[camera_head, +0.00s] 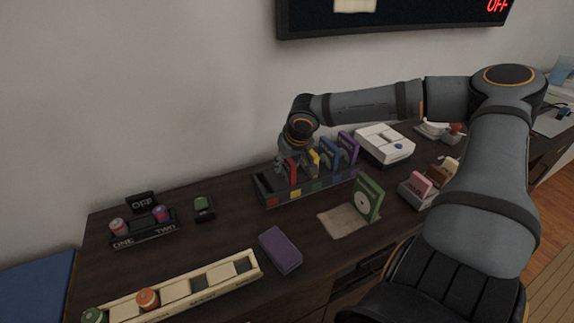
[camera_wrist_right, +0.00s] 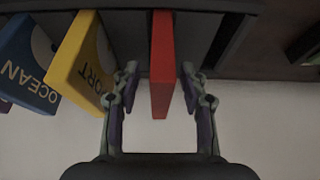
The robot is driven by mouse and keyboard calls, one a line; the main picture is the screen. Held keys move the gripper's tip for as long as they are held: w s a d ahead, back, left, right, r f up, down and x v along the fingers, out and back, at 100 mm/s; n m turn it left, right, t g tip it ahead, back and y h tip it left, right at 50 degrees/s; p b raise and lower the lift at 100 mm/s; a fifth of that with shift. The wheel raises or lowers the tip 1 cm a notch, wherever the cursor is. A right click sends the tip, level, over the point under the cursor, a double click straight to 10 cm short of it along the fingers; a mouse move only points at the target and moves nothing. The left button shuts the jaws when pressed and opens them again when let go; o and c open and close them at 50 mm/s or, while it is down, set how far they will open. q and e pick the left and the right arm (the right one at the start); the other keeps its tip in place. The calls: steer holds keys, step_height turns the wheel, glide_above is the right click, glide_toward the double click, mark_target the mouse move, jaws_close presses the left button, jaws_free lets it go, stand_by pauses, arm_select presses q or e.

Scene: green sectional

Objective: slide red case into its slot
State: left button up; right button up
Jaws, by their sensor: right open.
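The red case (camera_head: 291,168) stands upright in the left part of the dark slotted rack (camera_head: 283,200), which has coloured labels along its front. It also shows edge-on in the wrist view (camera_wrist_right: 162,70). My right gripper (camera_head: 283,164) is over the rack's left end. In the wrist view the right gripper (camera_wrist_right: 158,82) is open, with one finger on each side of the red case and gaps showing. I cannot tell how deep the red case sits. Its lower end is hidden. My left gripper is not in view.
Yellow (camera_head: 314,162), blue (camera_head: 328,156) and purple (camera_head: 348,147) cases stand in the rack. A green case (camera_head: 368,199) stands on a beige mat (camera_head: 340,222) in front. A purple box (camera_head: 280,250) and a long tray (camera_head: 214,276) lie nearer. The wall is close behind.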

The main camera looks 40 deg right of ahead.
steer(key=shift+w+f, duration=0.25)
steer(key=shift+f, duration=0.2)
steer(key=shift+r, duration=0.1)
jaws_close()
steer(key=shift+r, duration=0.1)
